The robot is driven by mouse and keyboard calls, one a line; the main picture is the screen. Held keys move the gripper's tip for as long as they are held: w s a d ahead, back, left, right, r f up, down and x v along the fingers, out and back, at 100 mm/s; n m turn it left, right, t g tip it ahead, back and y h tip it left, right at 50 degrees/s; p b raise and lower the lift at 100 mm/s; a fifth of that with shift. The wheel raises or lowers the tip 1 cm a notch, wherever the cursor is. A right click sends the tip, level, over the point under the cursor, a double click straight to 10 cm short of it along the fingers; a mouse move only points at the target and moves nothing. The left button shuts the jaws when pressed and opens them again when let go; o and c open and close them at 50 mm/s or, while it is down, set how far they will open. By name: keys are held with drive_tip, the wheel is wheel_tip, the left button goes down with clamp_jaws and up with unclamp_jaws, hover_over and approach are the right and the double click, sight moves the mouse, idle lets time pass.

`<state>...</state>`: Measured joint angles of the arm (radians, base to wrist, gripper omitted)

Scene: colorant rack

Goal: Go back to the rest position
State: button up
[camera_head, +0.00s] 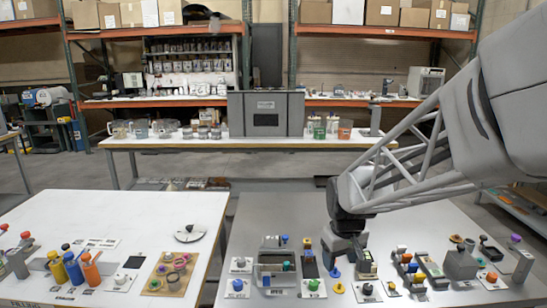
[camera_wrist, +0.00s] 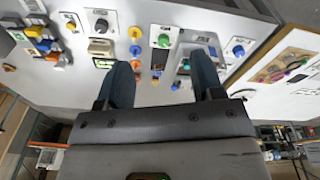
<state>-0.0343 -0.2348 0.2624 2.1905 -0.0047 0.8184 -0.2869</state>
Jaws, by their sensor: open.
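My gripper (camera_head: 344,252) hangs at the end of my arm over the grey table (camera_head: 262,212), with its fingers pointing down. In the wrist view my gripper (camera_wrist: 163,72) has its two dark fingers wide apart, with nothing held between them. Below it are a small blue piece (camera_head: 334,272) and a small yellow piece (camera_head: 339,288). I cannot tell the exact height of the fingertips above the table.
Left of my gripper stand a grey holder (camera_head: 276,281), a blue knob (camera_head: 238,284) and a green knob (camera_head: 313,285). Several knobs and blocks crowd the right, including a grey block (camera_head: 460,265). A white table (camera_head: 130,207) is at left. The grey table's back is mostly clear.

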drive_tip(key=s+d+r+m, duration=0.1)
drive_tip(key=s+r+m, duration=0.1)
drive_tip(key=s, duration=0.9)
drive_tip(key=s+d+r+m+t, duration=0.1)
drive_tip(key=s+r, duration=0.3)
drive_tip(key=s, duration=0.8)
drive_tip(key=shift+r+m, duration=0.2)
drive_tip(key=shift+m, duration=0.3)
